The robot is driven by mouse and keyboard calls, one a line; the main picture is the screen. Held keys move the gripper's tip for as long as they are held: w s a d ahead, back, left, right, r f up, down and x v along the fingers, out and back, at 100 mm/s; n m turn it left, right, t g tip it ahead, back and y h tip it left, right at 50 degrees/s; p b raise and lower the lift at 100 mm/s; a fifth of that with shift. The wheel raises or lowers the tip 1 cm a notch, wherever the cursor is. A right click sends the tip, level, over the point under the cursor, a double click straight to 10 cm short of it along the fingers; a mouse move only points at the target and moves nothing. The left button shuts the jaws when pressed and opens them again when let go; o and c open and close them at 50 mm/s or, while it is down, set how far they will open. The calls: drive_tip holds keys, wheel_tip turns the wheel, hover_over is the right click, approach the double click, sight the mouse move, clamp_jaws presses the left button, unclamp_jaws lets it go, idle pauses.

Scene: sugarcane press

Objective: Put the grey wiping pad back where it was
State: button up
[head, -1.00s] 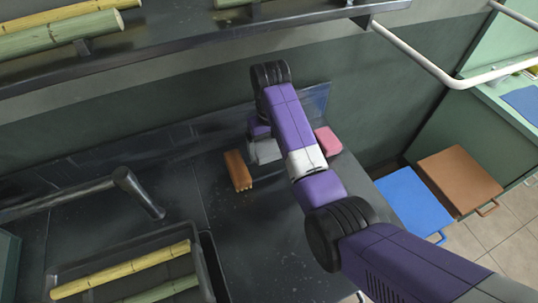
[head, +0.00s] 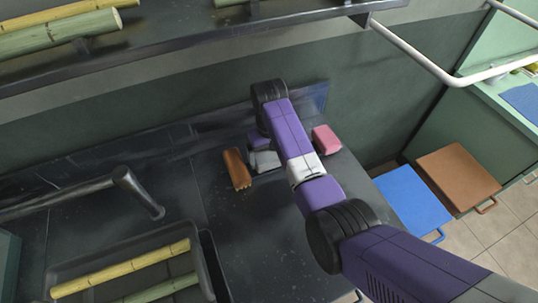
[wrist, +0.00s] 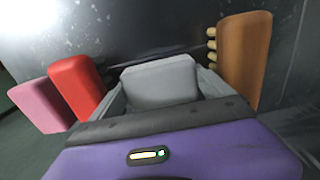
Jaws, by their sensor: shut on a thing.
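The grey wiping pad (wrist: 160,82) sits between the two fingers of my gripper (wrist: 163,95) in the wrist view, and the gripper is shut on it. In the head view the grey pad (head: 265,161) shows partly below my wrist, low over the dark counter (head: 260,220). My arm hides part of it. I cannot tell whether its underside touches the counter.
A brown brush (head: 237,168) stands close to the left of the pad; it also shows in the wrist view (wrist: 243,58). A pink block (head: 326,139) lies to the right. A red block (wrist: 77,86) shows beside it in the wrist view. A tray (head: 206,262) holds cane stalks.

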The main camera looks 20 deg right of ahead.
sight(269, 156)
drive_tip(key=shift+f, duration=0.25)
drive_tip(key=o, duration=1.2)
drive_tip(key=shift+r, duration=0.15)
drive_tip(key=shift+r+p, duration=1)
drive_tip(key=shift+r, duration=5.55)
drive_tip(key=shift+f, duration=0.1)
